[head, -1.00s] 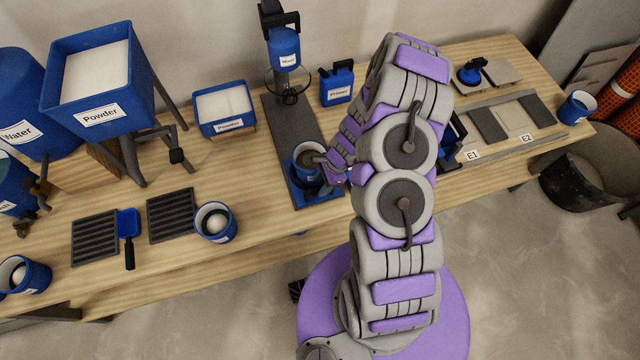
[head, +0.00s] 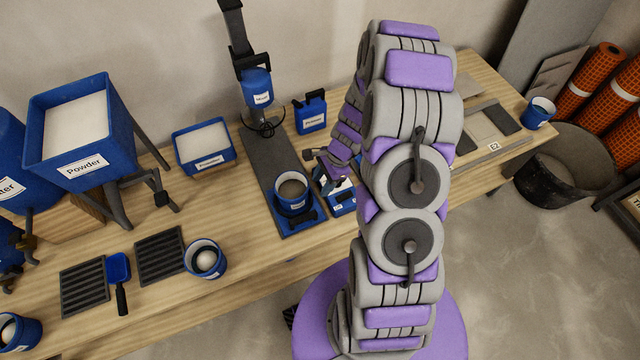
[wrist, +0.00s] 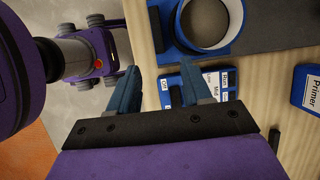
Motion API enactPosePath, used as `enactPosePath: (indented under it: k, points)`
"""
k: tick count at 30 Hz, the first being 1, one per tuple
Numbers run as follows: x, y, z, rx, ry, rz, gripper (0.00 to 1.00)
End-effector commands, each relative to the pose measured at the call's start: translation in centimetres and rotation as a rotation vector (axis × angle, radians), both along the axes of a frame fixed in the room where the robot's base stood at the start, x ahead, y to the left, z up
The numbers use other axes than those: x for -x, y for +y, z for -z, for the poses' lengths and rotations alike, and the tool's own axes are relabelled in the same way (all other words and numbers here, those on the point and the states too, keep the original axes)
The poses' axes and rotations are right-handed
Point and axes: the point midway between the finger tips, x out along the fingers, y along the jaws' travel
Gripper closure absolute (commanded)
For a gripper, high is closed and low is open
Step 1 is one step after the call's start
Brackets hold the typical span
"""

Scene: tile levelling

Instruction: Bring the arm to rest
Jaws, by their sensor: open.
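My arm folds upward across the middle of the head view. My gripper (head: 323,172) hangs just right of a blue bucket (head: 292,188) and is apart from it. In the wrist view my gripper (wrist: 162,80) has its two blue-grey fingers spread with nothing between them. The bucket, holding grey mix, stands on the mixer's blue base and shows at the top of the wrist view (wrist: 207,22). A small labelled blue control box (head: 342,202) lies on the table beneath the fingers, partly hidden by my arm.
The mixer (head: 257,88) stands behind the bucket, with a Primer can (head: 310,114) right of it. A powder hopper (head: 75,130), a powder bin (head: 204,146) and another bucket (head: 205,259) are left. Frames and tiles (head: 480,128) lie right, partly behind my arm.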

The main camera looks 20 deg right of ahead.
Motion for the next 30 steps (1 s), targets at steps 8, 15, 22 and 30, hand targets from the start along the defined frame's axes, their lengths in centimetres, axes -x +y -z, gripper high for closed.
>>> enactPosePath:
  k: [8,15,22,30]
  points:
    - [0.0,0.0,0.0,0.0,0.0,0.0,0.51]
    - [0.0,0.1,-0.1,0.0,-0.002,-0.006,0.51]
    - [0.2,2.1,-4.5,-0.005,-0.059,-0.162,0.51]
    - [3.0,6.0,-12.8,-0.002,-0.144,-0.499,0.51]
